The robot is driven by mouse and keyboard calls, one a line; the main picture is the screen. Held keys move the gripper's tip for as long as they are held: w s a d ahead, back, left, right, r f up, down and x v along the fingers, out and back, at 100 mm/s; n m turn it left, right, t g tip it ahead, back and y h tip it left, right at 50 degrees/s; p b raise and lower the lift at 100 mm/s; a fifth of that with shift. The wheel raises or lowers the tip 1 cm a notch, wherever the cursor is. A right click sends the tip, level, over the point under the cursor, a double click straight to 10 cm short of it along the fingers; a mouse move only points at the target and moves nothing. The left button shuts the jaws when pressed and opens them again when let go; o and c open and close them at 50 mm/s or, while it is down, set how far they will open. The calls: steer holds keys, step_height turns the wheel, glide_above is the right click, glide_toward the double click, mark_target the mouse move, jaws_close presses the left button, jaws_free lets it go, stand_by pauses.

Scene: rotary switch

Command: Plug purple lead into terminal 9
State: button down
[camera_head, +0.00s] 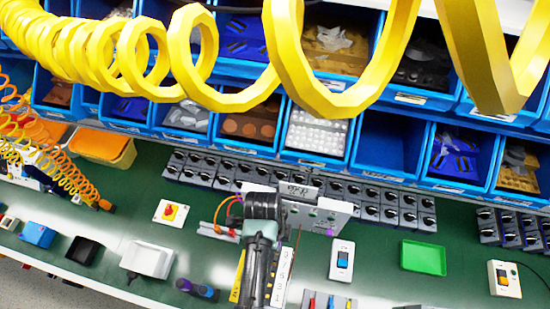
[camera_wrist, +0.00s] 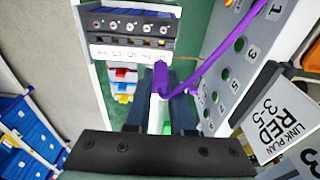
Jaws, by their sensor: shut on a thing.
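In the wrist view my gripper (camera_wrist: 160,106) is shut on the purple plug (camera_wrist: 161,77) of the purple lead (camera_wrist: 222,57). The lead curves from the plug to the upper right. Another purple bit shows at the numbered grey panel (camera_wrist: 222,88), beside the right finger. The plug's end points toward a dark terminal block (camera_wrist: 127,32) with round screws and a white numbered strip, and looks close to it; contact cannot be told. The number 9 is not readable. In the head view my wrist (camera_head: 264,208) hides the gripper and plug.
A card reading "LINK PLAN RED 3-5" (camera_wrist: 283,115) stands at right in the wrist view. Rows of black switches (camera_head: 380,200) and blue bins (camera_head: 390,145) line the bench's back. Yellow coils (camera_head: 290,60) cross the head view.

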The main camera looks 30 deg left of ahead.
steer(key=shift+w, duration=0.1)
stand_by(0.4)
steer(key=shift+f+b, duration=2.25)
steer(key=shift+f, duration=0.8)
steer(key=shift+f, duration=0.15)
steer(key=shift+f+b, duration=0.8)
steer(key=shift+f, duration=0.35)
steer(key=c, duration=0.7)
jaws_free()
steer(key=shift+r, duration=0.15)
